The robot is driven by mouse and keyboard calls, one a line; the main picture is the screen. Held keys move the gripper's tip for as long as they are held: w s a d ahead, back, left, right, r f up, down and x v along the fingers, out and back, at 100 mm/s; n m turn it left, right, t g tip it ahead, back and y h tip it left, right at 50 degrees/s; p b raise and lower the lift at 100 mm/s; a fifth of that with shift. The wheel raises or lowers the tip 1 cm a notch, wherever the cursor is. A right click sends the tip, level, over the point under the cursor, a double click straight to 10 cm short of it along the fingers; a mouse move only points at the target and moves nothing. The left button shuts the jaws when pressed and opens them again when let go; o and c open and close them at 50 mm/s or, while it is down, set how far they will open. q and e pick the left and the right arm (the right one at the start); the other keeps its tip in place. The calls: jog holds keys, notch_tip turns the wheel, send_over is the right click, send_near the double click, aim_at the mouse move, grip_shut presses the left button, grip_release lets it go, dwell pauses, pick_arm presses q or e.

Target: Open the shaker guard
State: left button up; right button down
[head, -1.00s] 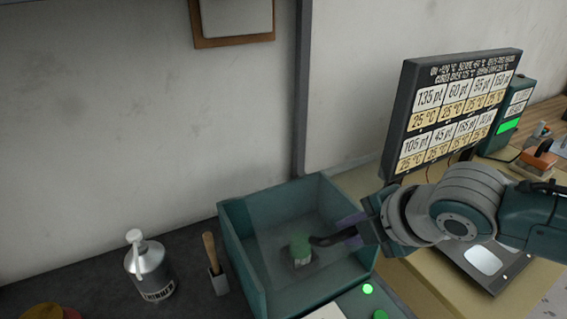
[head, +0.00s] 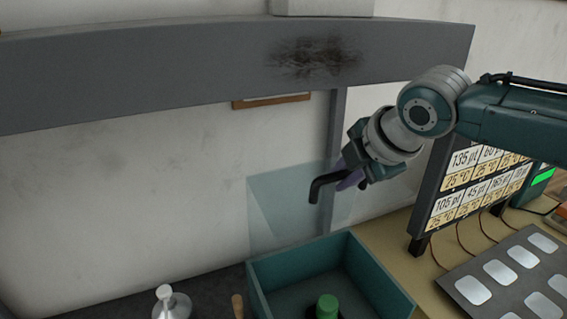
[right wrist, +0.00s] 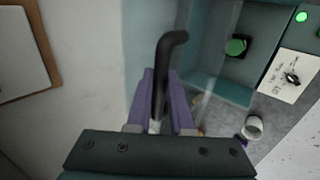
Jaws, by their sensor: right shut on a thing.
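The shaker is a teal open-topped box (head: 265,288) at the bottom of the head view. A green-capped item (head: 327,306) stands inside it; the green cap also shows in the right wrist view (right wrist: 236,46). The clear guard (head: 275,215) stands raised above the back of the box, tilted up against the wall side. Its black bent handle (head: 322,186) is between the purple fingers of my right gripper (head: 350,180), which is shut on it. The right wrist view shows the handle (right wrist: 163,75) between the fingers (right wrist: 160,105). My left gripper is not in view.
A grey overhead beam (head: 200,70) crosses above the arm. The display board (head: 470,185) stands close at the right. A white-pump bottle (head: 172,303) and a wooden handle (head: 238,306) are left of the box. A tray with white wells (head: 515,280) lies at the right.

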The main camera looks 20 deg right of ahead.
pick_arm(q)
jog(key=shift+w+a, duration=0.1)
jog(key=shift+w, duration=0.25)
pick_arm(e)
jog(key=shift+w+a+r, duration=0.1)
jog(key=shift+w+r, duration=0.25)
jog(key=shift+w, duration=0.4)
jog(key=c, duration=0.8)
grip_release()
jog(key=shift+s, duration=0.1)
jog(key=shift+s+r, duration=0.15)
jog(key=shift+r, duration=0.1)
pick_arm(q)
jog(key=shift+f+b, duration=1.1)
pick_arm(e)
jog(key=shift+v, duration=4.65)
